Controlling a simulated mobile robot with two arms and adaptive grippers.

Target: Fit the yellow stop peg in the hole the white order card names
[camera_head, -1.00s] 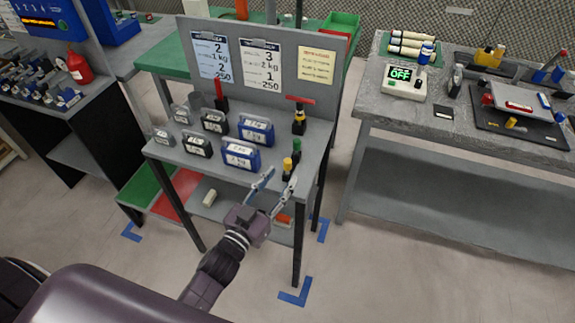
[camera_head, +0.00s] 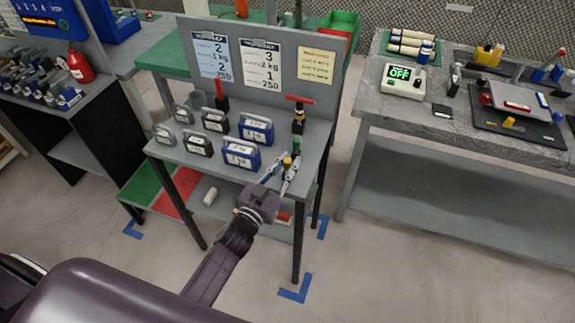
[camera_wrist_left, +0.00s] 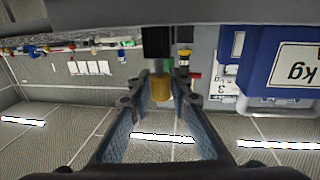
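The yellow stop peg (camera_head: 287,161) stands upright at the right front of the small grey table, its yellow knob on a black lower part. My left gripper (camera_head: 284,168) is open, with one finger on each side of the peg. In the left wrist view, the yellow knob (camera_wrist_left: 161,88) shows between the fingertips (camera_wrist_left: 160,82); I cannot tell whether they touch it. A green-topped peg (camera_head: 296,146) stands just behind. The white order card (camera_head: 260,63) is on the upright panel; I read 3, 2 kg, 1 and 250. The holes cannot be made out. My right gripper is not seen.
Blue weights (camera_head: 241,154) and grey weights (camera_head: 197,144) stand left of the peg. A red-handled tool (camera_head: 299,115) stands behind it. A bluish card (camera_head: 213,56) and a yellow note (camera_head: 317,65) flank the white card. A grey bench (camera_head: 400,118) stands to the right.

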